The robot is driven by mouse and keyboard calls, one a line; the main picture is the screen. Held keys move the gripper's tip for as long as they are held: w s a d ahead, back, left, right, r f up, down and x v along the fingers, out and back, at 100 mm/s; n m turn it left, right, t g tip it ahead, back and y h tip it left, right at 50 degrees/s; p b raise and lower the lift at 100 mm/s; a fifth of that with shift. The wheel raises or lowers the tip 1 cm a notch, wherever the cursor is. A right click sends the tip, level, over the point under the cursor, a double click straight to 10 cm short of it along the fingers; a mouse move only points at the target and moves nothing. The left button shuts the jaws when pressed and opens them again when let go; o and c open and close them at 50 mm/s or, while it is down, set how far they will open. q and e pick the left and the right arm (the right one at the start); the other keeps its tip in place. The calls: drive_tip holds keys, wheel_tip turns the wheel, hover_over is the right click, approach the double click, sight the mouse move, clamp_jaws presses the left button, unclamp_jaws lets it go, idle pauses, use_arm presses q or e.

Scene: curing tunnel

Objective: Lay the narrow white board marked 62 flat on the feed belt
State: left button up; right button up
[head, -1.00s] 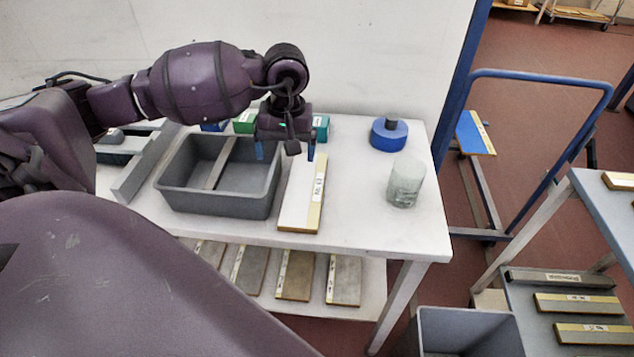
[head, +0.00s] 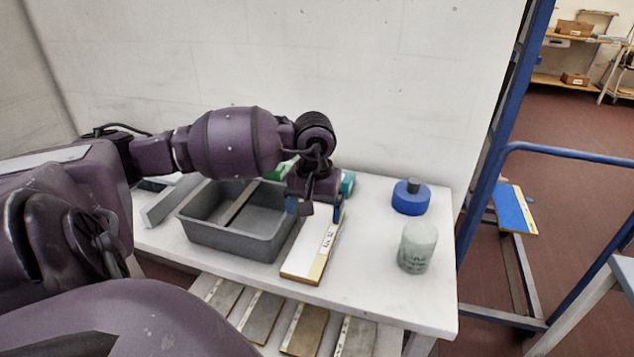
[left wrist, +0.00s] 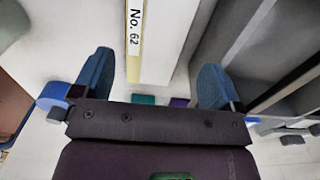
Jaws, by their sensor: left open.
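The narrow white board (head: 303,253) lies flat on the white table, just right of the grey bin, with a yellowish strip along its right edge. Its label reads "No. 62" in the left wrist view (left wrist: 135,38). My left gripper (head: 315,212) is over the far end of this board. In the left wrist view the blue fingertips (left wrist: 154,75) are apart, one on each side of the board, with nothing held between them. I cannot tell how high they are above the table. My right gripper is not in view. I cannot make out a feed belt.
The grey bin (head: 236,243) stands close beside the board. A blue round container (head: 410,200) and a pale greenish cylinder (head: 417,248) stand to the right. Several boards (head: 262,313) lie on the shelf below. A blue trolley frame (head: 560,150) stands right of the table.

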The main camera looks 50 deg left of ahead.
sight(316, 237)
use_arm(q)
drive_tip(key=shift+d+f, duration=0.2)
drive_tip(key=shift+f, duration=3.4)
drive_tip(key=c, duration=0.7)
wheel_tip(316, 237, up, 20)
drive_tip(key=p, duration=0.1)
